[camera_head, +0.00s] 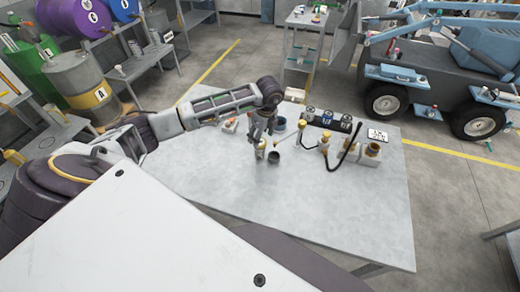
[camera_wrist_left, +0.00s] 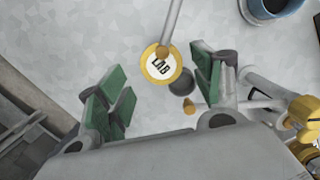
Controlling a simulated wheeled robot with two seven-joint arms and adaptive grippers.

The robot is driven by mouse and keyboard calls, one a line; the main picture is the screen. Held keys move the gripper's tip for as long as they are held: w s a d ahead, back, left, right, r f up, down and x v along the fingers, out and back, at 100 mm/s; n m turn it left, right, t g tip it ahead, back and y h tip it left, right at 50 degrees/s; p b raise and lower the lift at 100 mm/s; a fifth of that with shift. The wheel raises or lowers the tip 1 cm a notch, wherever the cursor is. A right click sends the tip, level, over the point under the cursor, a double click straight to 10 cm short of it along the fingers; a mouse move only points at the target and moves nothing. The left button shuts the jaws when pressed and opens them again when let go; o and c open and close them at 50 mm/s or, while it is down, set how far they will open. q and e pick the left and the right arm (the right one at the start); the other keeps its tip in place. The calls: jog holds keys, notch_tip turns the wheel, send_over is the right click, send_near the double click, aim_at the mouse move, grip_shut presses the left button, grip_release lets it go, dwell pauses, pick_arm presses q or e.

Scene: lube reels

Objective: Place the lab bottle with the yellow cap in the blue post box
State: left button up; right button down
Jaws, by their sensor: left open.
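The lab bottle (camera_wrist_left: 161,66) shows from above in the left wrist view as a round yellow cap marked LAB. In the head view it appears to be the small yellow-topped item (camera_head: 261,146) below my left gripper (camera_head: 262,131). A thin rod crosses the cap's edge.
A dark cup (camera_head: 273,157) stands close to the bottle. The table's front is clear.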

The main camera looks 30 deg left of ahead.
aim_at(261, 142)
pick_arm(q)
jog(key=shift+a+f, duration=0.1)
jog(key=shift+f, duration=0.75)
jog(key=shift+f, duration=0.1)
jog(key=shift+f+p, duration=0.6)
jog(key=shift+f, duration=0.35)
jog(key=shift+w+a+f+p, duration=0.1)
jog(key=shift+f+p, duration=0.1)
jog(key=shift+f, duration=0.6)
jog(key=shift+a+f+p, duration=0.1)
jog(key=shift+f+p, duration=0.05)
jog(key=shift+f, duration=0.6)
jog(key=c, duration=1)
jog(key=shift+a, duration=0.1)
